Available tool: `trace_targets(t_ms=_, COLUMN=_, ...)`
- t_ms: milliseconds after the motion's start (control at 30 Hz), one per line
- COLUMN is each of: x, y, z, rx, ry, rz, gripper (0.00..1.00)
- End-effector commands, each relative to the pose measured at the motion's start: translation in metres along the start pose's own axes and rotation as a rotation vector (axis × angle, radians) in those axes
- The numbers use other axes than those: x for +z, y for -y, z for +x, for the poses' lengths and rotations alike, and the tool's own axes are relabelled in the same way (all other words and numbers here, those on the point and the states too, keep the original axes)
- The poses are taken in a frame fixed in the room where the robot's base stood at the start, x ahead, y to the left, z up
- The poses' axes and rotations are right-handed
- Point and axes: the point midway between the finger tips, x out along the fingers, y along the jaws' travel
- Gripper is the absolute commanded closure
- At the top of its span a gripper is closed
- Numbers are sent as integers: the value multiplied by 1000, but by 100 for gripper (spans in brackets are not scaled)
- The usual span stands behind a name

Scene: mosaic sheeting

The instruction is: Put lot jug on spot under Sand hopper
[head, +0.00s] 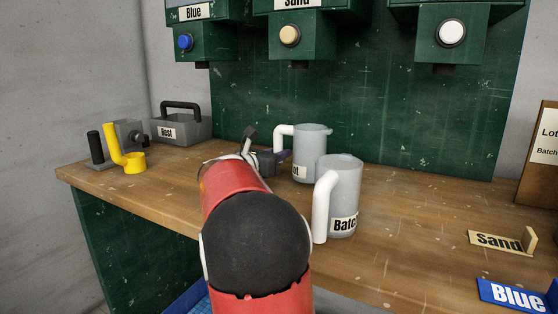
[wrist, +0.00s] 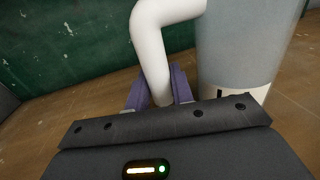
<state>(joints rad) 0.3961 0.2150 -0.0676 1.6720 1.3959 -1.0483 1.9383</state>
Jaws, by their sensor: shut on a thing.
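The lot jug (head: 312,150) is grey and translucent with a white handle, its label partly hidden and ending in "ot". It is upright at the counter, below and slightly right of the Sand hopper (head: 297,18), which has a tan button. My gripper (head: 284,156) is shut on the jug's handle; in the wrist view the purple fingers (wrist: 158,92) close around the lower part of the white handle (wrist: 155,50), beside the jug's body (wrist: 243,45). I cannot tell whether the jug's base touches the counter. No marked spot under the hopper is visible.
A similar jug labelled "Batc…" (head: 344,190) stands close in front. Blue (head: 203,30) and white-button (head: 450,35) hoppers flank Sand. Sand (head: 497,242) and Blue (head: 512,294) signs lie right. A grey Rest block (head: 180,130) and yellow holder (head: 132,161) are left.

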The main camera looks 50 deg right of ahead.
Motion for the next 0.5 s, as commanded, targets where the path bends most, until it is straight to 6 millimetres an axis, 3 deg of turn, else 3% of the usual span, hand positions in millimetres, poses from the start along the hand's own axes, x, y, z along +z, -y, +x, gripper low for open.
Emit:
trace_targets(t_ms=100, x=-11, y=0, z=0, rx=0, ry=2, rz=-2, gripper=100)
trace_targets(t_ms=500, x=-16, y=1, z=0, rx=0, ry=3, rz=0, gripper=100)
